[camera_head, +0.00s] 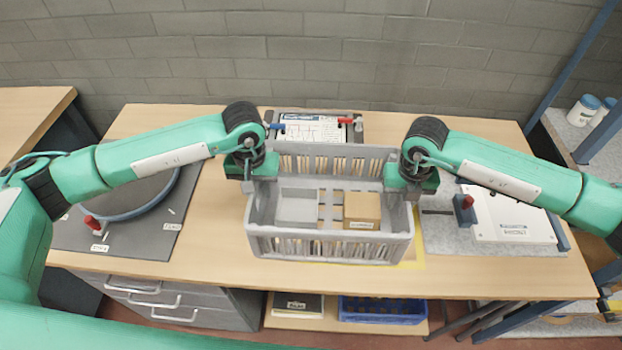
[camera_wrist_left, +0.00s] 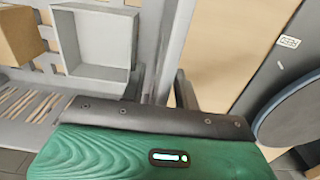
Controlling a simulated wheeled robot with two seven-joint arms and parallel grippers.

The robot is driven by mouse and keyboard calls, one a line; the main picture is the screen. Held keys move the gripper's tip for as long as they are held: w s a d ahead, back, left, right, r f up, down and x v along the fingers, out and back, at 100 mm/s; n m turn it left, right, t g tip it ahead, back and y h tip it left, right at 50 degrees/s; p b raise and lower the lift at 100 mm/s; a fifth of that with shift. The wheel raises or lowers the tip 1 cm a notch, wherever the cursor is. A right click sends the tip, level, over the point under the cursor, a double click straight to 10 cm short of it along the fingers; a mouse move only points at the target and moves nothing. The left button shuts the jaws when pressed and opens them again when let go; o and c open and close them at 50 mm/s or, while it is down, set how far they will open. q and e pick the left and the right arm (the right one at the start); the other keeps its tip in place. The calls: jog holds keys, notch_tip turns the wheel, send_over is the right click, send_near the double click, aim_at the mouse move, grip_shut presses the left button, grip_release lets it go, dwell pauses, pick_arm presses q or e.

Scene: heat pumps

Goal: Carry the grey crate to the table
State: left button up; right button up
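The grey crate (camera_head: 330,245) is level over the middle of the wooden table (camera_head: 470,275), close above it or on it; I cannot tell which. Inside are a light grey open box (camera_head: 297,205) and a brown cardboard box (camera_head: 361,209). My left gripper (camera_head: 253,182) is at the crate's left wall, and my right gripper (camera_head: 411,190) is at its right wall. In the left wrist view the fingers of the left gripper (camera_wrist_left: 160,88) stand on both sides of the crate's wall (camera_wrist_left: 168,45). The right fingertips are partly hidden, but they appear closed on the right rim.
A clipboard panel (camera_head: 313,127) lies behind the crate. A round dark dish (camera_head: 125,190) on a grey mat is at the left, and a white panel (camera_head: 510,215) on a grey mat is at the right. Yellow tape (camera_head: 418,248) shows at the crate's right front corner. A blue crate (camera_head: 382,311) is below.

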pick_arm(q)
notch_tip(320, 180, up, 12)
jog(key=shift+f, duration=0.15)
pick_arm(e)
jog(key=shift+r, duration=0.1)
notch_tip(320, 180, up, 12)
jog(key=shift+f, duration=0.1)
dwell(0.7)
